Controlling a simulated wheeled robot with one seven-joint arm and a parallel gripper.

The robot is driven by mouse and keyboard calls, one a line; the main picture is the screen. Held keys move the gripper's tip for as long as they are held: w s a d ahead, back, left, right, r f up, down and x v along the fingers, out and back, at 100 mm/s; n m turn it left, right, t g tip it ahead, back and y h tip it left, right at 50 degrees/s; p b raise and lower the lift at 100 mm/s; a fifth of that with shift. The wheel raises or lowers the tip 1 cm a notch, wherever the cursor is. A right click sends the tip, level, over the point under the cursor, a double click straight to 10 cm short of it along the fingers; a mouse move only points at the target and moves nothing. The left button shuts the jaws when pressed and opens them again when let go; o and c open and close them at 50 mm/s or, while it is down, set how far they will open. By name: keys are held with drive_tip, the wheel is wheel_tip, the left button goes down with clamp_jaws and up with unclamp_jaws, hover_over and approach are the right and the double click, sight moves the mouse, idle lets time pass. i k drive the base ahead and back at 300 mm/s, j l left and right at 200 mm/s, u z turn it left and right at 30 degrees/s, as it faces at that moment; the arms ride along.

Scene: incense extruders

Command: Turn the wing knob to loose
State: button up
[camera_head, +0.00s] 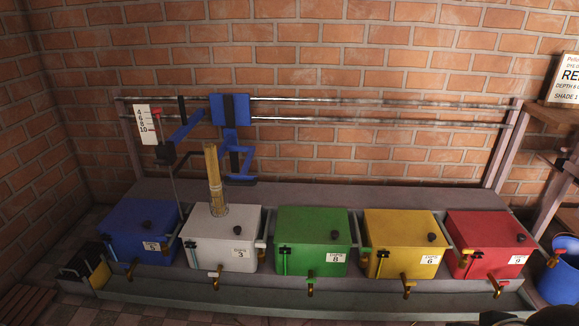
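A small red part (156,112) sits above that block, beside a white numbered scale plate (146,124). It may be the wing knob, but it is too small to tell its shape or how tight it is. A bundle of yellow sticks (213,172) stands upright over the white box. My gripper is not in view.
Blue (140,222), white (215,225), green (313,228), yellow (398,230) and red (482,232) lidded boxes with front taps stand in a row on a grey bench below the rails. A blue bucket (560,280) and a sign (566,80) are at the right.

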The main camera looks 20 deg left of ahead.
sight(162, 160)
drive_tip(key=u, duration=1.65)
